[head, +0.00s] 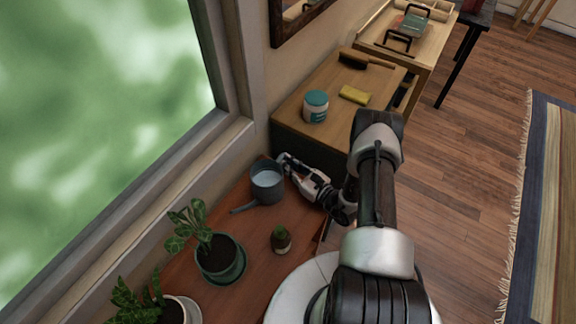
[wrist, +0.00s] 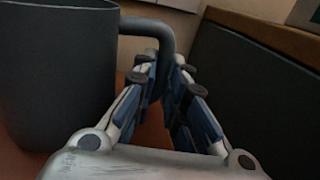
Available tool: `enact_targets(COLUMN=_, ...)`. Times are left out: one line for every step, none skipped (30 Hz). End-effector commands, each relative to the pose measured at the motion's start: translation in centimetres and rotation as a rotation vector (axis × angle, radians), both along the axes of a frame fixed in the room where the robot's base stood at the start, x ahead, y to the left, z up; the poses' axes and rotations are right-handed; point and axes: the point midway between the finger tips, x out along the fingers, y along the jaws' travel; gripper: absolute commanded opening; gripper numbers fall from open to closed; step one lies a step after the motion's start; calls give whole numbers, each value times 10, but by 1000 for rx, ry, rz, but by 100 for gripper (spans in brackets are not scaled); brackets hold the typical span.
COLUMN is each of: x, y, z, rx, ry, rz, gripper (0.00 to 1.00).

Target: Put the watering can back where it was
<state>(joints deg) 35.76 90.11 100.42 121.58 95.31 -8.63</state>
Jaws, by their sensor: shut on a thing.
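The watering can (head: 266,187) is grey-blue, with a spout pointing to the lower left. It stands upright on or just above the reddish wooden surface beside the window; I cannot tell whether it touches. My gripper (head: 284,160) reaches it from the right, at its handle side. In the wrist view the dark can body (wrist: 58,75) fills the left, and its handle (wrist: 150,27) curves down between the fingers. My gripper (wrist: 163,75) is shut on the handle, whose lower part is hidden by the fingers.
A potted plant (head: 220,260), a small cactus (head: 281,240) and another plant (head: 165,310) stand on the reddish surface (head: 240,226). A wooden cabinet (head: 290,108) rises behind the gripper, bearing a teal-lidded jar (head: 315,106), a yellow sponge (head: 355,95) and a brush (head: 362,60). The window frame borders the left.

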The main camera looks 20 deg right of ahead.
Motion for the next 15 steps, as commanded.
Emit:
enact_targets(x=1, y=-1, z=3, rx=2, ry=-5, rz=0, gripper=0)
enact_targets(x=1, y=-1, z=3, rx=2, ry=-5, rz=0, gripper=0)
enact_targets(x=1, y=-1, z=3, rx=2, ry=-5, rz=0, gripper=0)
enact_targets(x=1, y=-1, z=3, rx=2, ry=-5, rz=0, gripper=0)
enact_targets(x=1, y=-1, z=3, rx=2, ry=-5, rz=0, gripper=0)
enact_targets(x=1, y=-1, z=3, rx=2, ry=-5, rz=0, gripper=0)
enact_targets(x=1, y=0, z=2, rx=2, ry=-5, rz=0, gripper=0)
enact_targets(x=1, y=0, z=2, rx=2, ry=-5, rz=0, gripper=0)
enact_targets(x=1, y=-1, z=0, rx=2, ry=-5, rz=0, gripper=0)
enact_targets(x=0, y=0, z=-1, rx=0, ry=-2, rz=0, gripper=13)
enact_targets(x=1, y=0, z=-1, rx=0, ry=-2, rz=0, gripper=15)
enact_targets(x=1, y=0, z=-1, rx=-1, ry=-1, rz=0, gripper=18)
enact_targets(x=1, y=0, z=-1, rx=-1, ry=-1, rz=0, gripper=20)
enact_targets(x=1, y=0, z=-1, rx=-1, ry=-1, rz=0, gripper=22)
enact_targets(x=0, y=0, z=-1, rx=-1, ry=-1, rz=0, gripper=24)
